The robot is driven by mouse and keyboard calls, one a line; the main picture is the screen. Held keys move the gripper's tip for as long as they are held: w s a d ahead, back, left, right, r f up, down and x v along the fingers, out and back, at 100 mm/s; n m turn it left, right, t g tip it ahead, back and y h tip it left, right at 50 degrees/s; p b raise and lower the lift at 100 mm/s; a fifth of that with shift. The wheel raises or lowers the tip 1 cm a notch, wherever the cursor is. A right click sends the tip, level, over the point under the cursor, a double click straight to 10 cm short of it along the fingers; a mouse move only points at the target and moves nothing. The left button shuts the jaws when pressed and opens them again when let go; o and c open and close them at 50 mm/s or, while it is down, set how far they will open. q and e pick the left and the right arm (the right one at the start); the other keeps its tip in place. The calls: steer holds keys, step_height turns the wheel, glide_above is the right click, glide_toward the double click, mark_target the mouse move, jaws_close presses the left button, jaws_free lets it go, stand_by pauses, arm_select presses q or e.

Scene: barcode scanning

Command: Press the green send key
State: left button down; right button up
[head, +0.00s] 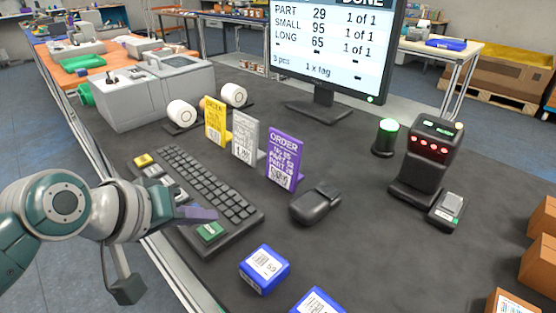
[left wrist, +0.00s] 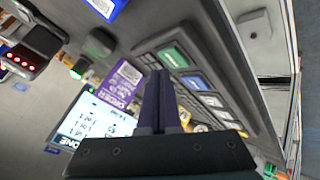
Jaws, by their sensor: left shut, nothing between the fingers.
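The green key (head: 210,231) is at the near right end of the dark keyboard (head: 228,190). In the left wrist view the green key (left wrist: 173,55) shows just beyond the fingertips, with a blue key (left wrist: 196,83) beside it. My left gripper (head: 212,214) is shut and empty, its dark fingers over the keyboard, a little behind the green key in the head view. Its fingers (left wrist: 160,78) also show in the left wrist view. The whole green key top is uncovered there, and the fingertips look apart from it. My right gripper is not in view.
The monitor (head: 325,45) shows a list and the word DONE. Yellow, grey and purple order cards (head: 285,158) stand behind the keyboard. A dark handheld device (head: 315,203), blue boxes (head: 264,268), a scanner with red lights (head: 428,150) and a green lamp (head: 387,135) stand to the right.

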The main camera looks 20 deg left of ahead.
mark_target(206, 235)
arm_select(q)
steer(key=shift+f, duration=0.15)
stand_by(0.7)
steer(key=shift+f, duration=0.3)
steer(key=shift+f+b, duration=0.4)
steer(key=shift+f, duration=0.05)
stand_by(0.6)
steer(key=shift+r, duration=0.1)
steer(key=shift+r+p, duration=0.75)
steer(key=shift+p, duration=0.3)
steer(key=shift+r, duration=0.1)
step_height(206, 235, up, 5)
steer(key=p, duration=0.5)
steer(key=shift+p, duration=0.3)
